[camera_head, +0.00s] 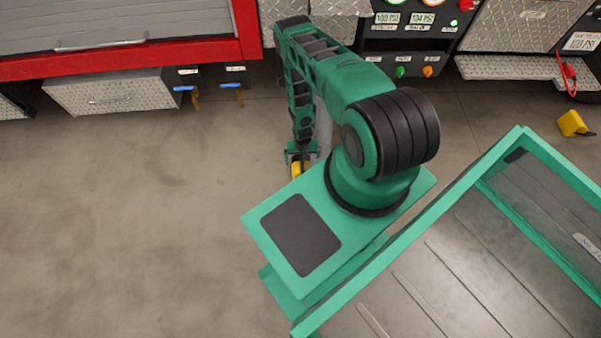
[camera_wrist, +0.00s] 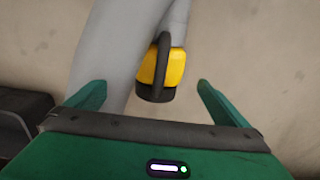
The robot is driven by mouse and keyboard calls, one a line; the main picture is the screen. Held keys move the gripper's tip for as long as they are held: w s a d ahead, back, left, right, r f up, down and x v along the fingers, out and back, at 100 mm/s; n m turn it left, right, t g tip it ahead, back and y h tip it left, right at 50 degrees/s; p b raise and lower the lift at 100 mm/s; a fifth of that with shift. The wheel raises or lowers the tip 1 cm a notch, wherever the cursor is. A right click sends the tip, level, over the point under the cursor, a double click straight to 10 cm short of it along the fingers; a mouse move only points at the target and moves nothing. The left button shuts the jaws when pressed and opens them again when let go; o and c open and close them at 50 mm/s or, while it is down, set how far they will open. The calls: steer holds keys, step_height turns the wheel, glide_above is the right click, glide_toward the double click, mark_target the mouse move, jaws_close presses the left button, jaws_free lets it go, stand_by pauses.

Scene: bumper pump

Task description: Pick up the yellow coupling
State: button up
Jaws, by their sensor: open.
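The yellow coupling (camera_wrist: 175,68), with a black handle-like loop and a dark lower end, shows in the wrist view just beyond my gripper (camera_wrist: 152,88). It lies between the lines of the two green fingers, slightly right of the middle, and neither finger touches it. My gripper is open and empty. In the head view my gripper (camera_head: 298,156) reaches down beyond my green base, and a small part of the yellow coupling (camera_head: 296,171) shows by it. The rest is hidden behind my body.
A thick grey hose (camera_wrist: 112,50) runs behind the coupling. Another yellow object (camera_head: 571,123) lies on the floor at the right. A control panel (camera_head: 412,40) with gauge labels and a red-framed unit (camera_head: 150,56) line the back. Blue-handled valves (camera_head: 231,86) hang there. The left floor is clear.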

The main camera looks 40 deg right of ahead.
steer(key=shift+s+a+f, duration=0.1)
steer(key=shift+f, duration=3.65)
steer(key=c, duration=1.8)
steer(key=shift+r, duration=0.15)
